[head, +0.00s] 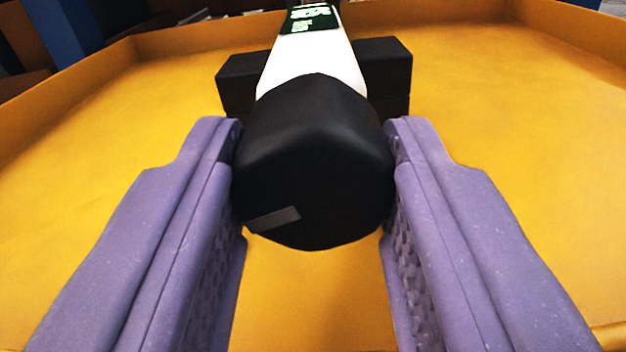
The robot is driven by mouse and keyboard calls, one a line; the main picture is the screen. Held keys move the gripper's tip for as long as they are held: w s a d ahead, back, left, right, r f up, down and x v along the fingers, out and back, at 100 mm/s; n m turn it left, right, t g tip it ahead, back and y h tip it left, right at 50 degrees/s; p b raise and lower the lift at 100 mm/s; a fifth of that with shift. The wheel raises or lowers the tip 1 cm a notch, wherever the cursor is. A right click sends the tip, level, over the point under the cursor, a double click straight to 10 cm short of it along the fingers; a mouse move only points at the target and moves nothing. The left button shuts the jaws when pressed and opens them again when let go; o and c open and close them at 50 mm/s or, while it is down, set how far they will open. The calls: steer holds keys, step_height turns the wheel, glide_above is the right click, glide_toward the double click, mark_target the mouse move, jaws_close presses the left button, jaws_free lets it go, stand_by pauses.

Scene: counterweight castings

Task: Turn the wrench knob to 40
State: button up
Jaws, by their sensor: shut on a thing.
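The black knob (315,165) is at the end of the wrench, in the middle of the head view. A grey pointer mark (272,218) shows on its lower left face, slanting slightly. The wrench's white body (318,62) runs away behind the knob, with a green label (308,18) at the top of the view. My gripper (313,185) has a purple finger on each side of the knob and is shut on it. I see no scale or number 40 around the knob; the label print is too small to read.
The wrench lies over a black block (385,72) in a yellow tray (520,150) with raised walls. The tray floor is clear on both sides. Dark and blue shapes beyond the back left wall are unclear.

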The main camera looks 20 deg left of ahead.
steer(key=n, duration=0.2)
steer(key=shift+n+p, duration=0.3)
steer(key=shift+p, duration=0.05)
steer(key=o, duration=0.8)
steer(key=p+v, duration=0.2)
steer(key=v, duration=0.6)
